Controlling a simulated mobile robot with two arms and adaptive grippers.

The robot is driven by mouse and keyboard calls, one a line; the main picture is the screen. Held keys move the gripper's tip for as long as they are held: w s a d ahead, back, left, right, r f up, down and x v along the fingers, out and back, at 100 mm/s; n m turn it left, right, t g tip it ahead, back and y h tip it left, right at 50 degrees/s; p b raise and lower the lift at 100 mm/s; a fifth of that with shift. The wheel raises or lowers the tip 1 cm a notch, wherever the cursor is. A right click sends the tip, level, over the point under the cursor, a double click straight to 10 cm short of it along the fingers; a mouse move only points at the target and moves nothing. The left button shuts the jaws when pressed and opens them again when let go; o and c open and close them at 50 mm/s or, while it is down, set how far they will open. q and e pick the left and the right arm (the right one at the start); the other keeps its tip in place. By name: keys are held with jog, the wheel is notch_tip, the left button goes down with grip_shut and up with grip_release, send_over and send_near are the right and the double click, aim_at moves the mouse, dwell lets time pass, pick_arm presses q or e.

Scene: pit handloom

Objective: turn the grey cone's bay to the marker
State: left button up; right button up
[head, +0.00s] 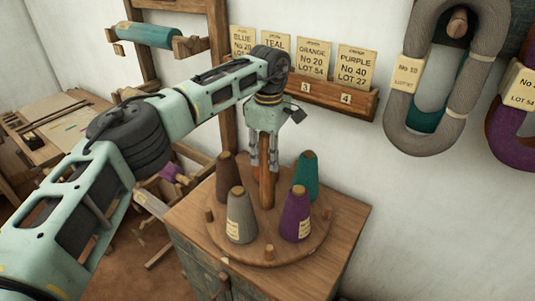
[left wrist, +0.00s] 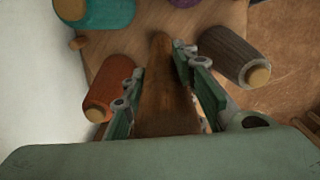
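The grey cone (head: 240,220) stands upright at the front left of a round wooden turntable (head: 270,251). A small pale spot (head: 225,261) on the cabinet's front edge, left of the grey cone's front, may be the marker. An upright wooden post (head: 267,188) rises from the turntable's middle and shows in the left wrist view (left wrist: 163,90). My left gripper (head: 264,160) points down, its fingers apart on either side of the post. I cannot tell whether they touch it. The grey cone does not show in the left wrist view. My right gripper is out of view.
Also on the turntable are a dark brown cone (head: 227,182), a purple cone (head: 295,216), a teal cone (head: 306,172) and an orange cone (left wrist: 108,88), mostly hidden in the head view. Short pegs (head: 269,252) stand near the rim. A card rack (head: 325,94) hangs behind.

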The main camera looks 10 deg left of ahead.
pick_arm(q)
jog(key=o, duration=0.3)
jog(key=shift+w+d+r, duration=0.1)
jog(key=shift+w+r, duration=0.05)
jog(key=shift+w, duration=0.15)
notch_tip(320, 180, up, 12)
dwell(0.5)
